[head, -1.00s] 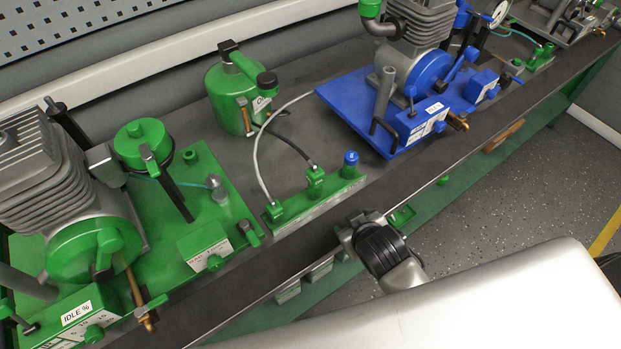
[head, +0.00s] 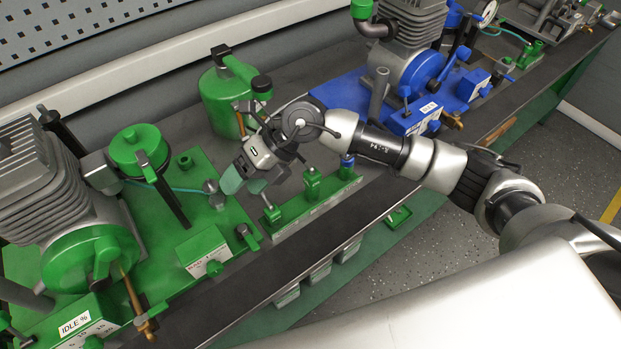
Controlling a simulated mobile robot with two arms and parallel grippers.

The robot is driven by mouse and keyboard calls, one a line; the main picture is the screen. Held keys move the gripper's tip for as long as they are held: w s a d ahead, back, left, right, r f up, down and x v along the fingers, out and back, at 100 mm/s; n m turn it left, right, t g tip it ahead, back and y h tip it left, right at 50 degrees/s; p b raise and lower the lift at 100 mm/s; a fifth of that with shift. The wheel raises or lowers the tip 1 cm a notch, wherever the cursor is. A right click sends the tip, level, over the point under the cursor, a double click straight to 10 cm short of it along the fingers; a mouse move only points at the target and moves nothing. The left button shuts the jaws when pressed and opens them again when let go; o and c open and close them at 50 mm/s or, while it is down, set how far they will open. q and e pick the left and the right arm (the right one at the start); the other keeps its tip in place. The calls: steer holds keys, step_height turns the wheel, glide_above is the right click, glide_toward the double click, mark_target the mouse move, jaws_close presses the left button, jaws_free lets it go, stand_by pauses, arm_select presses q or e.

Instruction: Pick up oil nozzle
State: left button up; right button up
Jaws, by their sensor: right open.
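The green oil can (head: 217,105) stands at the back of the bench, partly behind my right arm. In front of it is a green rack (head: 310,213) bearing two green fittings, a left one (head: 272,213) and a middle one (head: 312,184), and a blue one (head: 347,168). I cannot tell for sure which fitting is the oil nozzle. My right gripper (head: 246,184) is open, above and just left of the left fitting, with its fingers pointing down. My arm hides most of the hoses. My left gripper is not in view.
A green engine stand (head: 185,215) fills the left of the bench, close to my right gripper. A blue engine stand (head: 345,92) stands to the right, behind my arm. Dark bench surface (head: 270,262) is bare along the front edge.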

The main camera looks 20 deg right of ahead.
steer(key=w+d+f+t+h, duration=0.1)
steer(key=w+d+h, duration=0.1)
steer(key=d+h, duration=0.15)
steer(key=w+d+f+h, duration=0.1)
steer(key=w+d+h, duration=0.15)
steer(key=d, duration=0.25)
steer(key=r+h, duration=0.1)
steer(key=h, duration=0.3)
glide_above(311, 166)
steer(key=shift+s+m+t, duration=0.2)
steer(key=shift+m+t, duration=0.1)
step_height(311, 166, down, 5)
steer(key=shift+r+p, duration=0.2)
steer(key=shift+p, duration=0.4)
step_height(311, 166, down, 5)
steer(key=shift+w+a+r+p, duration=0.1)
steer(key=shift+r+p, duration=0.05)
steer(key=shift+p, duration=0.9)
steer(key=shift+f, duration=0.5)
steer(key=c, duration=1)
